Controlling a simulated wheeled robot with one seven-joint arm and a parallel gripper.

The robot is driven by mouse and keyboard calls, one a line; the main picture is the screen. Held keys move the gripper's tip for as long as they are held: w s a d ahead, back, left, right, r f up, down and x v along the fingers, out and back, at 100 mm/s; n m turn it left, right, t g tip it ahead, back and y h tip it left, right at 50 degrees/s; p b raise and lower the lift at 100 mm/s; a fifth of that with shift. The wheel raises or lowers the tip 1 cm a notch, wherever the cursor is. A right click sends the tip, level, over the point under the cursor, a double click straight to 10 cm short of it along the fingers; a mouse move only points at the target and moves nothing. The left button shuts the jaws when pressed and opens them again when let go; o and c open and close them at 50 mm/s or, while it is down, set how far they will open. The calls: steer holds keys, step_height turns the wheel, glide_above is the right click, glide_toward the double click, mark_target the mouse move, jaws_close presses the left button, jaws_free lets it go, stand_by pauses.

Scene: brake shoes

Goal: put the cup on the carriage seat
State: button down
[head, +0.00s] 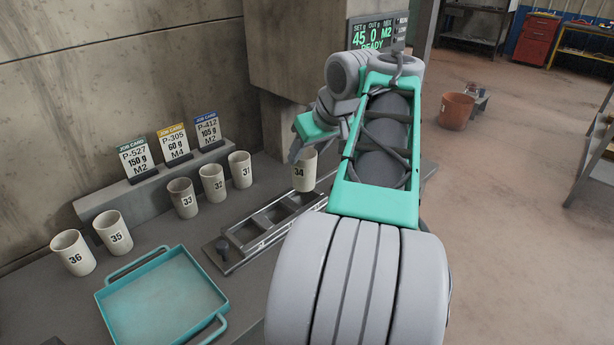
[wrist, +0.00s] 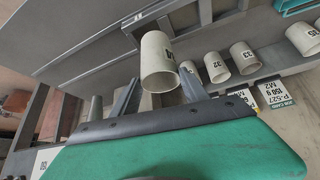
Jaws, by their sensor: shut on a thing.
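The off-white cup marked 34 (head: 304,173) is held upright by my gripper (head: 297,150) over the far part of the grey rail frame (head: 244,234). In the wrist view the same cup (wrist: 158,58) sits between the two fingers of my gripper (wrist: 160,84), which are shut on it. The rail frame also shows in the wrist view (wrist: 150,14), beyond the cup. I cannot clearly make out the carriage seat; the cup and my arm cover part of the frame. I cannot tell the gap under the cup.
Cups 31 (head: 240,170), 32 (head: 212,184) and 33 (head: 183,198) stand left of the rail, with cups 35 (head: 114,232) and 36 (head: 73,253) farther left. A teal tray (head: 120,299) lies in front. Job cards (head: 172,145) stand behind. A display (head: 371,34) reads READY.

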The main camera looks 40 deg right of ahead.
mark_target(306, 168)
steer(key=x, duration=0.2)
steer(key=b+x, duration=0.1)
steer(key=x, duration=0.2)
steer(key=s+d+x, duration=0.1)
steer(key=x, duration=0.1)
steer(key=shift+d+f, duration=0.15)
steer(key=shift+f, duration=0.5)
steer(key=shift+f+b, duration=0.2)
steer(key=shift+b, duration=0.2)
steer(key=c, duration=0.6)
jaws_free()
steer(key=shift+o, duration=0.2)
steer(key=shift+r, duration=0.3)
steer(key=p+v, duration=0.4)
steer(key=v, duration=0.8)
